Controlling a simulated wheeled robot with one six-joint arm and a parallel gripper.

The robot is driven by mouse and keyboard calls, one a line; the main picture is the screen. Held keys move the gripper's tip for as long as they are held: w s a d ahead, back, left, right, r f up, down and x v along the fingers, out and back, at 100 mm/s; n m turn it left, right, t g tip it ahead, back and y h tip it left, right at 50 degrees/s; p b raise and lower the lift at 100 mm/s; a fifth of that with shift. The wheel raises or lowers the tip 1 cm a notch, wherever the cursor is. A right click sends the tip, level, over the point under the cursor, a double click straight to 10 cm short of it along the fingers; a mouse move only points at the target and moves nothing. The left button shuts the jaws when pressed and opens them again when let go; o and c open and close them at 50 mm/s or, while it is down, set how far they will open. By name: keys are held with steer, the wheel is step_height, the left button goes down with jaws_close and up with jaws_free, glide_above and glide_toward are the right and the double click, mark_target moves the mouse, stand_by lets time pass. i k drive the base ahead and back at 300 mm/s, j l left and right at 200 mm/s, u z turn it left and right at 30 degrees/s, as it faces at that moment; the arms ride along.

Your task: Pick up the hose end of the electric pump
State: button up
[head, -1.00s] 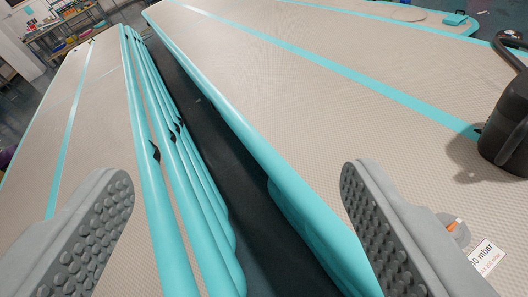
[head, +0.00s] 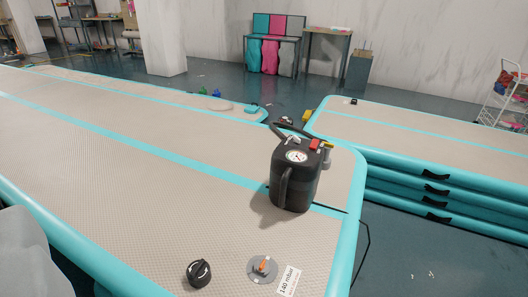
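The electric pump (head: 290,190) is a black box with a round white gauge (head: 296,156) on its sloping top. It stands upright near the right end of the long beige track. A dark hose (head: 284,130) curves behind its top. Red and yellow parts show at the top right, but I cannot make out the hose end. Only a grey part of my gripper (head: 20,260) shows at the lower left edge, well apart from the pump. The fingertips and the gap between them are out of view.
A black round cap (head: 199,272) and a grey valve with an orange centre (head: 262,268) are on the track (head: 130,190) near a 140 mbar label (head: 289,280). Stacked tracks (head: 430,195) with black handles stand at the right. Dark floor lies between.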

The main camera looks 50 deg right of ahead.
mark_target(327, 162)
steer(key=z, duration=1.7)
steer(key=k+j+u, duration=0.2)
steer(key=k, duration=0.15)
steer(key=k+j+u, duration=0.15)
steer(key=i+l+u, duration=0.1)
steer(key=i+l, duration=0.75)
steer(key=i+l+u, duration=0.1)
steer(key=i+l, duration=0.75)
steer(key=l, duration=0.2)
